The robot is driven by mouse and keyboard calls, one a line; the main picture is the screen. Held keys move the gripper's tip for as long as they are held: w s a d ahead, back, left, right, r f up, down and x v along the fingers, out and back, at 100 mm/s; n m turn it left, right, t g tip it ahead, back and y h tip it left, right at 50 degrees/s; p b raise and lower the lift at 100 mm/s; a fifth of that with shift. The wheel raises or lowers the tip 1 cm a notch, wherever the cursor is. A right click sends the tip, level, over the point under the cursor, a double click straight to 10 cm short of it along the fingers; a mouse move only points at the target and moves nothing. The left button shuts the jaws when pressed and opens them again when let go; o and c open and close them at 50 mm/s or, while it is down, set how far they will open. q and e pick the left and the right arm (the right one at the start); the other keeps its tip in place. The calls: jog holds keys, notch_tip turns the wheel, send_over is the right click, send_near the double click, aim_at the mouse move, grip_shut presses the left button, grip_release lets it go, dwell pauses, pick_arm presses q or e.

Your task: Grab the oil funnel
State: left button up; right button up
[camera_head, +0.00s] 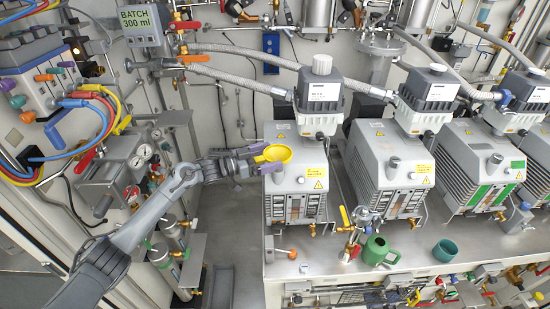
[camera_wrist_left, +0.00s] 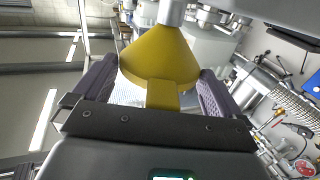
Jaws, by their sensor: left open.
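The yellow oil funnel (camera_head: 275,153) is at the top front of the leftmost vacuum pump (camera_head: 292,180). My left gripper (camera_head: 262,158) reaches it from the left, with purple finger pads around its near side. In the left wrist view, the funnel (camera_wrist_left: 158,57) shows its cone and a flat tab pointing toward the palm. The open fingers of the left gripper (camera_wrist_left: 156,82) stand on both sides of it, and gaps show between the pads and the tab. My right gripper is not in view.
More pumps (camera_head: 394,175) stand in a row to the right. A green watering can (camera_head: 376,250) and a teal cup (camera_head: 444,250) are on the bench front. Hoses (camera_head: 240,80) run behind the pumps.

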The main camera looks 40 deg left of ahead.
pick_arm(q)
jog(key=shift+w, duration=0.1)
jog(key=c, duration=0.8)
jog(key=shift+r, duration=0.15)
